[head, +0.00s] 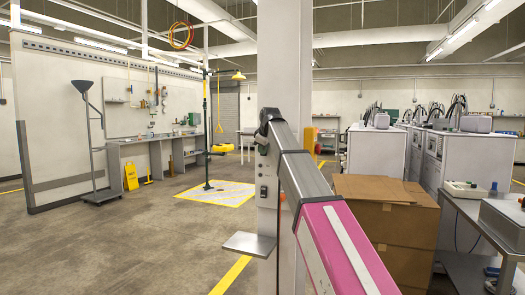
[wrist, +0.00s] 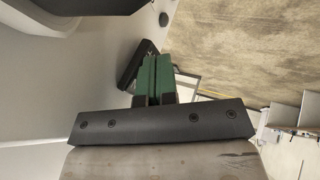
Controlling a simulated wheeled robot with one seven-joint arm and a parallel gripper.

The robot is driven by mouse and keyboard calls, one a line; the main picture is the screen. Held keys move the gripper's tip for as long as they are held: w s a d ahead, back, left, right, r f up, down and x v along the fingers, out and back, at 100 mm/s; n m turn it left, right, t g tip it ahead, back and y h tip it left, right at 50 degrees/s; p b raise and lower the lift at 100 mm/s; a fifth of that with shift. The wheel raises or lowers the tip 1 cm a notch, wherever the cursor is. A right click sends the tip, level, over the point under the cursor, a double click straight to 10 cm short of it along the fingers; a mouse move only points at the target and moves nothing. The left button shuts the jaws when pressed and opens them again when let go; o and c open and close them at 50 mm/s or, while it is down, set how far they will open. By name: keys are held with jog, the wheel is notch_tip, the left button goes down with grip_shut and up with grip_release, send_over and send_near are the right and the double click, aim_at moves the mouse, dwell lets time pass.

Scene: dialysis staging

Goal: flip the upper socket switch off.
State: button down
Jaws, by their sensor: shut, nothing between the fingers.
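A dark socket plate (head: 263,193) is on the side of the pale column, below my gripper. My gripper (head: 263,150) is up against the same column in the head view, and my arm partly covers that spot. In the wrist view, my gripper (wrist: 154,76) has its green fingers together, with nothing between them. A black box-like fitting (wrist: 130,70) is on the wall right beside and behind the fingertips. It looks like the upper socket, but the fingers hide part of it. I cannot tell whether they touch it or how its switch stands.
Stacked cardboard boxes (head: 385,215) stand close to the right of my arm. The floor (head: 150,240) to the left is open.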

jog(key=shift+f, duration=0.1)
jog(key=shift+w+d+t, duration=0.1)
jog(key=shift+w+t, duration=0.25)
jog(key=shift+t, duration=0.35)
jog(key=shift+w+r, duration=0.1)
jog(key=shift+r, duration=0.75)
